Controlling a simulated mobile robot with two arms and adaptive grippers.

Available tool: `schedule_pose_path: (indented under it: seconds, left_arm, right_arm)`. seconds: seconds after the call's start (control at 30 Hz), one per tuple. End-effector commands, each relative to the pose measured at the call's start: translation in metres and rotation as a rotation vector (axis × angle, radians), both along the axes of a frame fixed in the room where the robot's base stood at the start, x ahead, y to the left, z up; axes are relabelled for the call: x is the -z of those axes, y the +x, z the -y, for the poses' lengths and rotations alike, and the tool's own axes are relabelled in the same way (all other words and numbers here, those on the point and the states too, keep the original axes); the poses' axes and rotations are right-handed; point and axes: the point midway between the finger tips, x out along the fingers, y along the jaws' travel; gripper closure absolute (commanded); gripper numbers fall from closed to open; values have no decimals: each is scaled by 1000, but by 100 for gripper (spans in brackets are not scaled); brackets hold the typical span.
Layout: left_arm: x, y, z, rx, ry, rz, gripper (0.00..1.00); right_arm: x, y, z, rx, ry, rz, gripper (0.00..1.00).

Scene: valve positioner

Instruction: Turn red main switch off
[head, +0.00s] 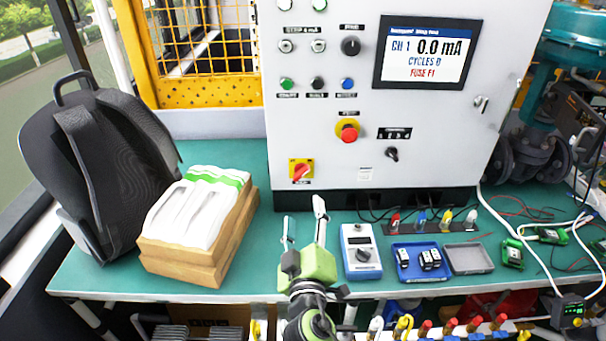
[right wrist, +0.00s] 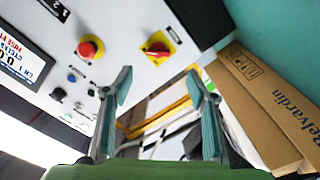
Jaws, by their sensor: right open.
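The red main switch (head: 301,171) is a red rotary handle on a yellow square plate, low on the left of the grey panel (head: 420,150). Its handle looks tilted, and I cannot read its position marks. It also shows in the right wrist view (right wrist: 158,49), above and between the fingers. My right gripper (head: 304,222) is open and empty in front of the panel, below and apart from the switch. In the right wrist view the gripper (right wrist: 160,85) has its fingers spread with nothing between them. My left gripper is not in view.
A red mushroom button (head: 348,131) on yellow sits right of the switch. A cardboard box (head: 190,262) and a black backpack (head: 95,160) stand left on the green bench. A blue meter (head: 360,252) and blue tray (head: 420,275) lie right of the gripper.

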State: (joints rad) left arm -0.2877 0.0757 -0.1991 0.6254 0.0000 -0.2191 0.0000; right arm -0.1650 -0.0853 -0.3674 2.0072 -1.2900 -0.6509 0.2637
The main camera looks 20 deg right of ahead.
Motion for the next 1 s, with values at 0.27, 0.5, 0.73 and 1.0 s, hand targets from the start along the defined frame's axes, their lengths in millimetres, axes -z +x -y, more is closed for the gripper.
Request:
schedule_pose_path:
  seconds: [0.27,0.5,0.73,1.0]
  left_arm:
    - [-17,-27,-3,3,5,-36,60]
    - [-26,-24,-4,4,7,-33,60]
    - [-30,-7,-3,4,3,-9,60]
    - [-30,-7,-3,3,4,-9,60]
  right_arm:
    - [-4,52,17,4,-2,-1,47]
    - [-2,97,30,4,0,-2,47]
    - [0,120,36,1,2,-2,47]
    - [1,124,37,2,3,-3,47]
